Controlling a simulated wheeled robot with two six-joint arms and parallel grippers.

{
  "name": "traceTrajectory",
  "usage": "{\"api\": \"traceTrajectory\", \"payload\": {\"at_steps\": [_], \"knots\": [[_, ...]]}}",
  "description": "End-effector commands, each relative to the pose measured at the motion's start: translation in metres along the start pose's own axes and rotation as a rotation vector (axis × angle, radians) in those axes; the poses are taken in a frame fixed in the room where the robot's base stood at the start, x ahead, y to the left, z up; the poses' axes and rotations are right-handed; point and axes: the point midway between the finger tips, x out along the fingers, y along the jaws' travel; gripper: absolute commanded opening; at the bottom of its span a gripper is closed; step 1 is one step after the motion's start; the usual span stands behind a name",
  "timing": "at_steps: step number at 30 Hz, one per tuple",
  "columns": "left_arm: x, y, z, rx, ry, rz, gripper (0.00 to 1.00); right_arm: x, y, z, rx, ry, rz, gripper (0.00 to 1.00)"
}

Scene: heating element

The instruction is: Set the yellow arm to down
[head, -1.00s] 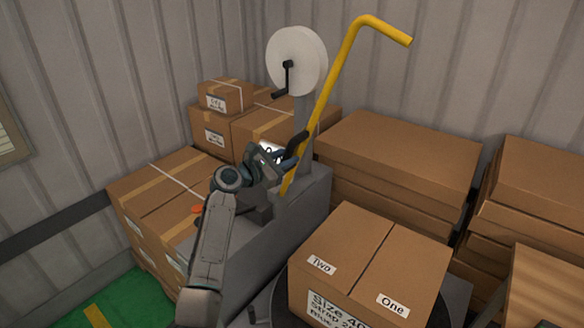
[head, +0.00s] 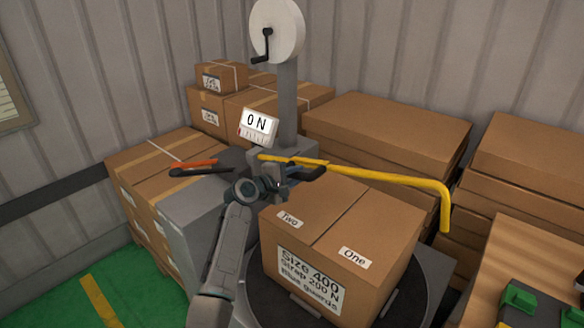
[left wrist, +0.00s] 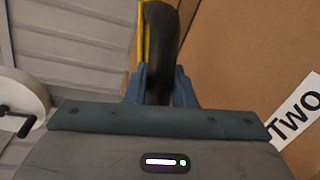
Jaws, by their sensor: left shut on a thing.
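The yellow arm (head: 390,178) now lies nearly level across the picture in the head view, above the labelled box, with its bent end hanging down at the right. My left gripper (head: 312,174) is at the arm's left part, near the machine's post. In the left wrist view, its blue fingers (left wrist: 160,85) are shut on a black handle (left wrist: 161,45) beside a strip of the yellow arm (left wrist: 142,40). My right gripper does not show.
The machine carries a white roll (head: 277,30) and an "ON" sign (head: 258,125). The labelled box (head: 340,240) stands on a dark turntable (head: 262,290). Stacked boxes (head: 390,130) fill the back.

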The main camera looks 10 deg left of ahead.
Motion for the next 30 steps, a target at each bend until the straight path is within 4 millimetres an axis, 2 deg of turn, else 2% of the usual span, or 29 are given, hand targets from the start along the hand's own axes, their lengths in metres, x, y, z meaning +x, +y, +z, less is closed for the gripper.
{"api": "traceTrajectory", "payload": {"at_steps": [1, 5, 12, 20, 30], "knots": [[0.002, -0.013, 0.000, 0.023, 0.003, -0.003, 0.00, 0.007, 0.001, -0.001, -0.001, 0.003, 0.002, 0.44], [0.005, -0.027, -0.001, 0.091, 0.016, -0.006, 0.00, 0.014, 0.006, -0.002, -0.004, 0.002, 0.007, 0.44], [0.009, -0.047, -0.005, 0.182, 0.035, -0.009, 0.00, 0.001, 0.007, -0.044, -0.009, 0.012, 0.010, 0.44], [0.011, -0.057, -0.007, 0.228, 0.045, -0.011, 0.00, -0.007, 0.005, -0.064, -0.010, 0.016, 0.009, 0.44], [0.011, -0.058, -0.007, 0.238, 0.047, -0.012, 0.00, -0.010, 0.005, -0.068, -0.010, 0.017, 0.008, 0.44]]}}
